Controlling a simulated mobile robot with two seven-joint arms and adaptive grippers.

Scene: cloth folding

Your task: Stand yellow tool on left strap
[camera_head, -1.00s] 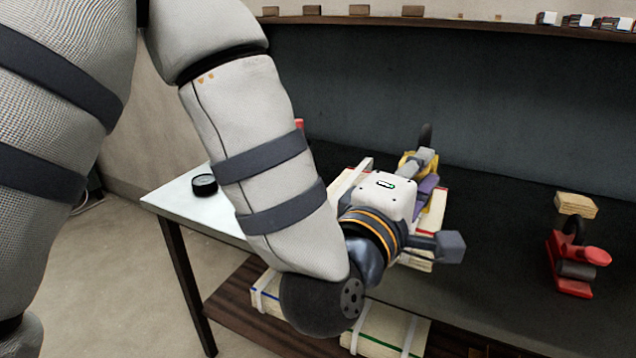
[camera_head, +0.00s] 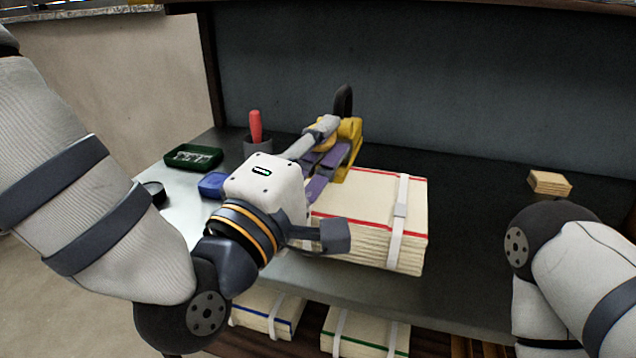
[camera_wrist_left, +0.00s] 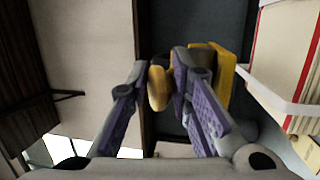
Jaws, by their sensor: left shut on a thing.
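The yellow tool (camera_head: 349,133), with a black upright loop handle, is at the far left of the strapped stack. My left gripper (camera_head: 331,146) is shut on the tool, with purple pads on its fingers. In the left wrist view, the tool's rounded yellow part (camera_wrist_left: 158,88) sits between the fingers and its yellow body (camera_wrist_left: 224,75) lies beyond them. The cream stack (camera_head: 365,195) has red edge lines. Its right strap (camera_head: 400,212) is in plain view, while my gripper mostly hides its left side. A white strap (camera_wrist_left: 275,100) shows in the left wrist view. I cannot tell whether the tool touches the stack. My right gripper is out of view.
A green tray (camera_head: 193,156), a dark cup with a red-handled tool (camera_head: 256,128) and a blue box (camera_head: 212,185) stand at the left. Wooden blocks (camera_head: 550,182) lie at the right. Strapped stacks (camera_head: 268,313) fill the shelf below.

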